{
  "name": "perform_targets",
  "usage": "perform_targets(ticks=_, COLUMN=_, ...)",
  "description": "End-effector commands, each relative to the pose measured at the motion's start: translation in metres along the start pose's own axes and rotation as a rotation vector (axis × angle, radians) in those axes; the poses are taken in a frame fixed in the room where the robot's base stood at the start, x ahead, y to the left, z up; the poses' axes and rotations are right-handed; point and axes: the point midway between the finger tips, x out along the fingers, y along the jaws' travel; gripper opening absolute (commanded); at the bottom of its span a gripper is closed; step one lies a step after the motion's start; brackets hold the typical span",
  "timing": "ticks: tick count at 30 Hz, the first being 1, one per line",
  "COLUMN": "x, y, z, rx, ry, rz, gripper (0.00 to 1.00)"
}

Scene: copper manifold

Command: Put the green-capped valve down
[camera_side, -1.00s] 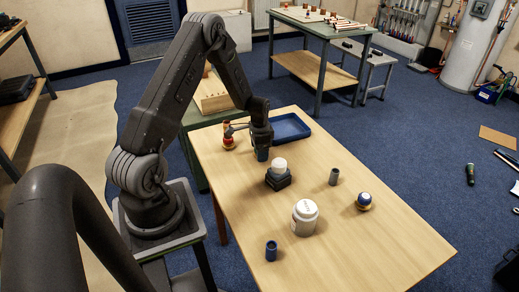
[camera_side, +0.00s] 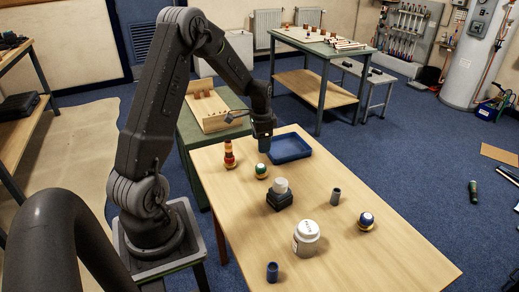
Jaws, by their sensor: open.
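The green-capped valve (camera_side: 261,170) stands on the wooden table, its round brass-coloured base on the tabletop. My gripper (camera_side: 264,147) is open and above the valve, a little apart from it. It points down and holds nothing that I can see. Its fingers are small and dark in this view.
A blue tray (camera_side: 305,147) lies just right of my gripper. A black block (camera_side: 280,200) with a white top, a grey cylinder (camera_side: 336,196), a blue-capped valve (camera_side: 366,220), a white jar (camera_side: 306,239) and a blue cylinder (camera_side: 272,271) stand nearer.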

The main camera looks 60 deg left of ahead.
Motion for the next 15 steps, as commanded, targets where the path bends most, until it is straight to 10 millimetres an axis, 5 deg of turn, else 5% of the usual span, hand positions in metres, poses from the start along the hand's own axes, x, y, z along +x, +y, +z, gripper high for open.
perform_targets(ticks=5, x=-0.040, y=0.029, z=-0.010, rx=-0.009, ry=0.035, rz=-0.035, gripper=0.76)
perform_targets(ticks=10, x=-0.106, y=0.099, z=-0.013, rx=-0.042, ry=0.118, rz=-0.088, gripper=0.76)
perform_targets(ticks=15, x=-0.158, y=0.173, z=0.007, rx=-0.085, ry=0.223, rz=-0.115, gripper=0.76)
